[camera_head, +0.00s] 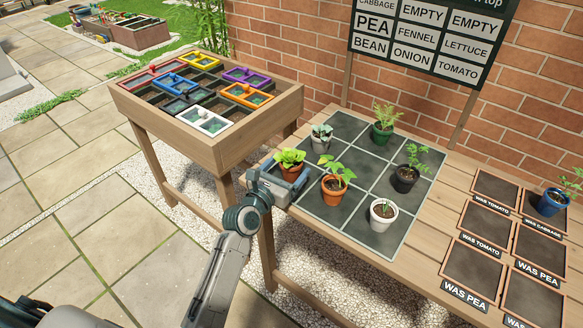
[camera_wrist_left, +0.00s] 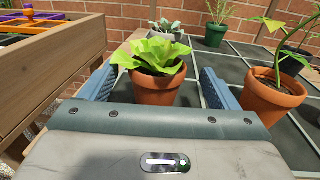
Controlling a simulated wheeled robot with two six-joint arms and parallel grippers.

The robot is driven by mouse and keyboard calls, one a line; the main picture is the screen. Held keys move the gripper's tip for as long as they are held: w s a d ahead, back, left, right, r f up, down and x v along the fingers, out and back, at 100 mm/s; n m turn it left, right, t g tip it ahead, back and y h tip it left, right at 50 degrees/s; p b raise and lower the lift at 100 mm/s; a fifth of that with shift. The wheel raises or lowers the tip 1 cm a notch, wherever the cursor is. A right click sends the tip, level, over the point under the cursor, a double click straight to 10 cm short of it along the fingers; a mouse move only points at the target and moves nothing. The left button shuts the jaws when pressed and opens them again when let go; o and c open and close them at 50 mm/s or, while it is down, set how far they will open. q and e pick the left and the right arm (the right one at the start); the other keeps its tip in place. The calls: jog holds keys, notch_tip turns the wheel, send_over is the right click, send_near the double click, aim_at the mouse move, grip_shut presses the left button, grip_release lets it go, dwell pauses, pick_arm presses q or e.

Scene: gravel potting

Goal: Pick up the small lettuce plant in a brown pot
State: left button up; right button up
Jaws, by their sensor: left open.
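The lettuce plant (camera_head: 290,157) has bright yellow-green leaves and stands upright in a brown terracotta pot (camera_head: 291,172) at the left edge of the dark grid mat (camera_head: 352,211). My left gripper (camera_head: 285,178) is open at this pot, coming in from the left. In the left wrist view the lettuce pot (camera_wrist_left: 157,89) stands between the two blue fingers (camera_wrist_left: 157,88), with gaps on both sides. The pot's lower part is hidden behind the gripper body. My right gripper is not in view.
Another terracotta pot with a leafy plant (camera_head: 334,190) stands close on the right. A grey pot (camera_head: 321,143) stands just behind. Green (camera_head: 382,133), black (camera_head: 405,178) and white (camera_head: 382,215) pots share the mat. A raised wooden planter box (camera_head: 250,124) stands to the left.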

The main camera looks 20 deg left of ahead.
aim_at(289, 164)
pick_arm(q)
jog(key=x, duration=0.4)
jog(key=shift+w+a, duration=0.1)
jog(key=shift+w, duration=0.15)
jog(key=shift+s, duration=0.1)
jog(key=shift+c, duration=0.4)
jog(key=c, duration=1)
jog(key=shift+c, duration=0.2)
jog(key=shift+r, duration=0.15)
